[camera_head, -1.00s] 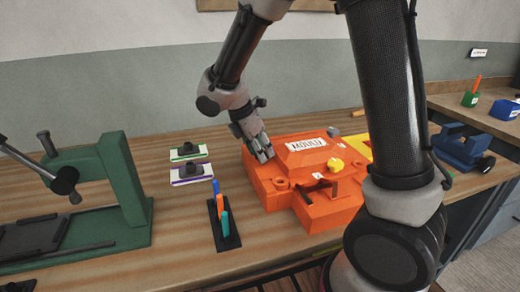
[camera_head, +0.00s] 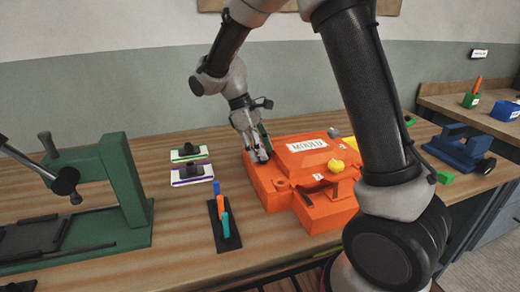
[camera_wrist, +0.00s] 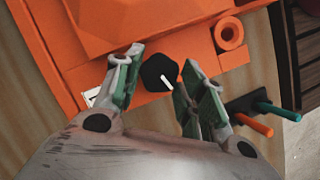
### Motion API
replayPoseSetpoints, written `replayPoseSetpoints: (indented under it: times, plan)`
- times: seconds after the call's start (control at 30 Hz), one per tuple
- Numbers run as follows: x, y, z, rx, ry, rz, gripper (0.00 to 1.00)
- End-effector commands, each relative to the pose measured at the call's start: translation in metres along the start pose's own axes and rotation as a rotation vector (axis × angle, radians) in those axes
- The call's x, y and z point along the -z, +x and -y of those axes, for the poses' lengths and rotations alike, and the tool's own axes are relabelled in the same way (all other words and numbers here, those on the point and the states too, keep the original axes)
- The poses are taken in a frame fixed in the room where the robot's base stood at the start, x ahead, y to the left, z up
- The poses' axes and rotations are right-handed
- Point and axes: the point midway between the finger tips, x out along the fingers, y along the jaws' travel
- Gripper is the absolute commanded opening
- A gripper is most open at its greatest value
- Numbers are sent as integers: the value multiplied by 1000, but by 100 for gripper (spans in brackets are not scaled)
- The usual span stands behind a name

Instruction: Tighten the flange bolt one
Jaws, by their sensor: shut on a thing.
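The orange mould (camera_head: 310,150) with a "MOULD" label sits on the wooden bench. A black bolt head (camera_wrist: 158,72) with a white mark stands on its orange flange. My gripper (camera_head: 261,157) is at the mould's back left corner, pointing down. The fingers mostly hide the bolt in the head view. An orange ring-shaped boss (camera_wrist: 230,33) is on the flange at upper right in the wrist view.
A black rack (camera_head: 225,238) with blue, orange and teal sticks stands left of the mould. Two white pads with black knobs (camera_head: 192,172) lie behind it. A green press (camera_head: 120,180) is at left.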

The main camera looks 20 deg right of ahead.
Motion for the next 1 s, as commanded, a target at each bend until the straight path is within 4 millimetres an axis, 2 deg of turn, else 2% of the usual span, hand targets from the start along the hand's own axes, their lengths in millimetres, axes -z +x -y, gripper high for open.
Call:
replayPoseSetpoints:
  times: [0.4,1.0]
  plan:
    - [0,-1,-3,76,188,-2,16]
    - [0,-2,-3,88,219,-4,16]
